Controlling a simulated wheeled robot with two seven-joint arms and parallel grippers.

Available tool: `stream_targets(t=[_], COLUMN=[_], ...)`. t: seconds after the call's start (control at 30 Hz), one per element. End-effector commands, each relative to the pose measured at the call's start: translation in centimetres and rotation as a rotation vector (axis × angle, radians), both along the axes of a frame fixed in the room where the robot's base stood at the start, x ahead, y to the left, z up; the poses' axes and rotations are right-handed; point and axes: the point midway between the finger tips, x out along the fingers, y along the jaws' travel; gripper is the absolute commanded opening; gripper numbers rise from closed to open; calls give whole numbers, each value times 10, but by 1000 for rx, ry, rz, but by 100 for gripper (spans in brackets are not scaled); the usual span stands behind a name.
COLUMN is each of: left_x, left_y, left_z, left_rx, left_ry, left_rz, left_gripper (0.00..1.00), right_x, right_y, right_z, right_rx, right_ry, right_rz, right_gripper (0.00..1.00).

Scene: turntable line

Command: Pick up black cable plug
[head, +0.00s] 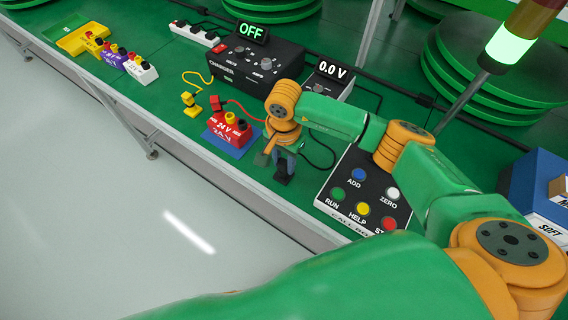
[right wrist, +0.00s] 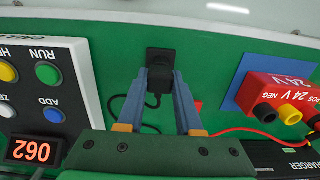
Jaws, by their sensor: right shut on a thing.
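The black cable plug (head: 282,179) is at the front of the green bench, at my right gripper's fingertips. In the right wrist view the plug (right wrist: 160,57) sits between the finger ends, and its thin black cable runs back between the fingers. My right gripper (head: 286,160) points down and is shut on the plug; it also shows in the right wrist view (right wrist: 161,78). I cannot tell whether the plug touches the bench. My left gripper is out of view.
A red 24 V block (head: 228,132) on a blue mat lies left of the gripper. A call box (head: 352,205) with coloured buttons is to the right. A black charger (head: 255,62) and a meter reading 0.0 V (head: 325,88) stand behind. The bench's front edge is close.

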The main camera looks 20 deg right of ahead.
Motion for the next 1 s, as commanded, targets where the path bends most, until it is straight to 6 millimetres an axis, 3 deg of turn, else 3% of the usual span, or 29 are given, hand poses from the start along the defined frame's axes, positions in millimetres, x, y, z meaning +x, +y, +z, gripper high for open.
stream_targets(t=[0.17, 0.33, 0.57, 0.8, 1.0], left_x=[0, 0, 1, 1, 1], left_y=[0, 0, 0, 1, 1], left_z=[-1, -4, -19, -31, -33], left_rx=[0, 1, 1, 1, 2], left_ry=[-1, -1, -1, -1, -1], left_rz=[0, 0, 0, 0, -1], left_gripper=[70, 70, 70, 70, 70], right_x=[1, 1, -35, -85, -101], right_y=[0, 0, 36, 81, 96], right_z=[4, 31, 88, 119, 129], right_rx=[1, 1, 2, -1, 0], right_ry=[-1, -7, -10, -6, -1], right_rz=[0, 2, 9, 10, 4], right_gripper=[0, 0, 0, 0, 0])
